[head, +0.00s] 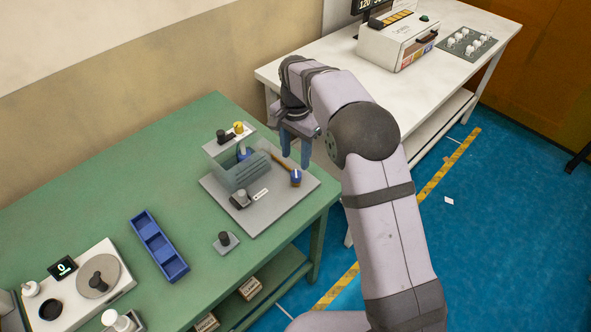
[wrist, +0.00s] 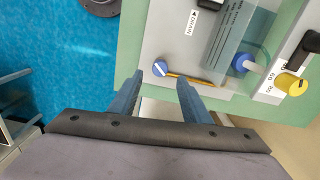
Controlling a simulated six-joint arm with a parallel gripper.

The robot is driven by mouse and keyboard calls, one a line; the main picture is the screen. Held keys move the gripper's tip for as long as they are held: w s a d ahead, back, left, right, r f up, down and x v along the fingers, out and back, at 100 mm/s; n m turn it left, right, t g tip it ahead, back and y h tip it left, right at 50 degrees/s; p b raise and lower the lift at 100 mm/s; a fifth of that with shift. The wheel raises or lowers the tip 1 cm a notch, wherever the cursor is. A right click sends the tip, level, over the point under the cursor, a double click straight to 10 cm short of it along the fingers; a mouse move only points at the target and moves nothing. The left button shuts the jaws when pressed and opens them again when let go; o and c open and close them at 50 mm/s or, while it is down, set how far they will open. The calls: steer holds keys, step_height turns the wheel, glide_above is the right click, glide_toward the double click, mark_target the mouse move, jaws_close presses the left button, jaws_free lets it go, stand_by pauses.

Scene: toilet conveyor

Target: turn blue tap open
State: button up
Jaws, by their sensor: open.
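The blue tap (head: 296,177) is a round knob with a white stripe, at the end of a brown pipe (head: 282,162) on the grey plate's right side. The tap also shows in the wrist view (wrist: 160,69), just beyond and between my fingertips. My gripper (head: 295,153) is open and empty, its fingers pointing down, above the plate's back right side. In the wrist view my gripper (wrist: 160,84) shows both blue-grey fingers apart, with no contact on the tap visible. A second blue part (wrist: 241,62) sits in the clear tank (wrist: 238,45).
The grey plate (head: 258,213) lies on the green table (head: 190,125). It also carries a dark-handled part labelled DRAIN (head: 241,199) and, behind the tank, a yellow knob (head: 239,128). A blue tray (head: 160,246) lies at left. A white table (head: 340,75) stands behind my arm.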

mark_target(296, 174)
steer(key=shift+f, duration=0.1)
steer(key=shift+f+p, duration=1.3)
steer(key=shift+f, duration=2.25)
steer(key=c, duration=1.1)
steer(key=shift+o, duration=0.2)
steer(key=shift+n, duration=0.3)
steer(key=n+b, duration=0.1)
steer(key=n, duration=0.2)
steer(key=shift+n+b, duration=0.3)
steer(key=shift+n, duration=1.8)
steer(key=shift+r, duration=0.1)
